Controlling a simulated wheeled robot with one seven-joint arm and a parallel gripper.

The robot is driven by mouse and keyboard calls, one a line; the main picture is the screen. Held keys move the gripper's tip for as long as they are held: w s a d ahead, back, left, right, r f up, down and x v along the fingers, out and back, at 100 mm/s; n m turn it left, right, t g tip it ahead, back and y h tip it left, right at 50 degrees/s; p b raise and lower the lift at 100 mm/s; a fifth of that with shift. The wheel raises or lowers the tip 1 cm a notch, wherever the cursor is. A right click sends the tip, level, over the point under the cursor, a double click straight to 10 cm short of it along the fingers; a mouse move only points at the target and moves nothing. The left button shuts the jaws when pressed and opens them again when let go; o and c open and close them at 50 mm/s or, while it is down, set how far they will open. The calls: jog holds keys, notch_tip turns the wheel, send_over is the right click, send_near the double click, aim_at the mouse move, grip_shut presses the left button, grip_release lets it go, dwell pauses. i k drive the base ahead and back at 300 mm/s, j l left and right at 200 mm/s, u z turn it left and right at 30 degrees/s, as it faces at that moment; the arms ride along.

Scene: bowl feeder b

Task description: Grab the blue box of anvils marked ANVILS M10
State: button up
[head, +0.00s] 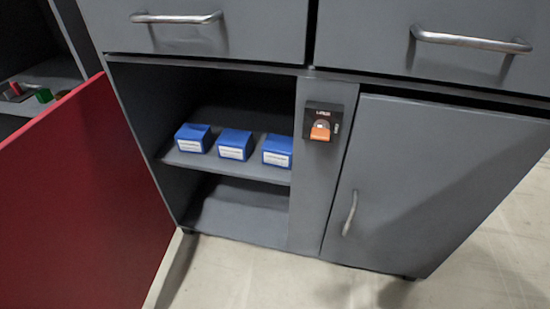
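Three blue boxes stand in a row on the middle shelf (222,168) of an open grey cabinet: a left box (194,137), a middle box (235,143) and a right box (278,150). Each has a white label on its front. The label text is too small to read, so I cannot tell which box is marked ANVILS M10. The boxes stand apart with small gaps between them. My gripper is not in view.
A red panel (85,200), seemingly an open door, stands at the left of the opening. Drawers with metal handles (177,18) are above. A black and orange device (321,122) is on the post. A closed door (430,180) is at right. The lower compartment looks empty.

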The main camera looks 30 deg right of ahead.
aim_at(235, 146)
jog(key=i+j, duration=0.25)
jog(key=j, duration=0.2)
jog(key=i+j+u, duration=0.1)
jog(key=i+j, duration=0.15)
jog(key=j, duration=0.15)
jog(key=i+j, duration=0.25)
jog(key=j, duration=0.2)
jog(key=i+j, duration=0.25)
jog(key=j, duration=0.15)
jog(key=u, duration=0.05)
